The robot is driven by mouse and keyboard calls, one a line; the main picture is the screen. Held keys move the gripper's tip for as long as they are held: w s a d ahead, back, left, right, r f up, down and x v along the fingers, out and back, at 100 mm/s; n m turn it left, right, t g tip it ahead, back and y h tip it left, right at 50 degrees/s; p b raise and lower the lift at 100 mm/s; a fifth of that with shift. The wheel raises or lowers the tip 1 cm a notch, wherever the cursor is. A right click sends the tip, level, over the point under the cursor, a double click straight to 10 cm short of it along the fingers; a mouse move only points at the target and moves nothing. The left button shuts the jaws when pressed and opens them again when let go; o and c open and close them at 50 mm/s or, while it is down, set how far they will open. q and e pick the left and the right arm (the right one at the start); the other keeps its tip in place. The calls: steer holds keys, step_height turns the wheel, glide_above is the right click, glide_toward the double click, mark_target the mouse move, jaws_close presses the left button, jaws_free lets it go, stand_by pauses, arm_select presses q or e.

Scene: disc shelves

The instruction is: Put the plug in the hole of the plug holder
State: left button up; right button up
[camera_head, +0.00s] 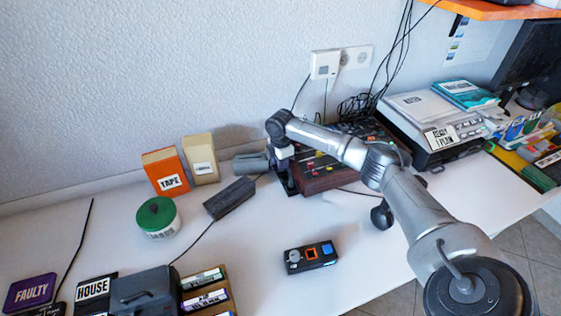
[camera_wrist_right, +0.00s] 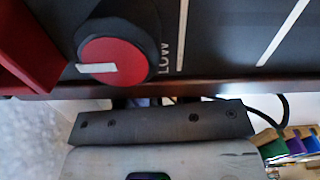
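My right arm reaches in from the lower right, and its gripper (camera_head: 285,178) is at the left end of the mixing console (camera_head: 318,186). The gripper points down, small and dark, and I cannot tell whether its fingers are open or shut. I cannot make out a loose plug or a plug holder with certainty. A dark grey box (camera_head: 230,198) with a black cable lies left of the gripper. In the right wrist view the console's red knob (camera_wrist_right: 112,62) is close, and a dark grey bar with screws (camera_wrist_right: 160,125) lies below. My left gripper is not in view.
A grey cylinder (camera_head: 250,163), an orange tape box (camera_head: 166,172) and a green-lidded tub (camera_head: 157,217) stand left of the gripper. A small black device (camera_head: 311,257) lies in front. A printer (camera_head: 434,117) is at right. The white table between is mostly clear.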

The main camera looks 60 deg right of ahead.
steer(key=shift+r, duration=0.1)
step_height(320, 180, up, 11)
steer(key=p, duration=0.4)
steer(key=shift+r+p, duration=0.45)
steer(key=shift+r, duration=0.15)
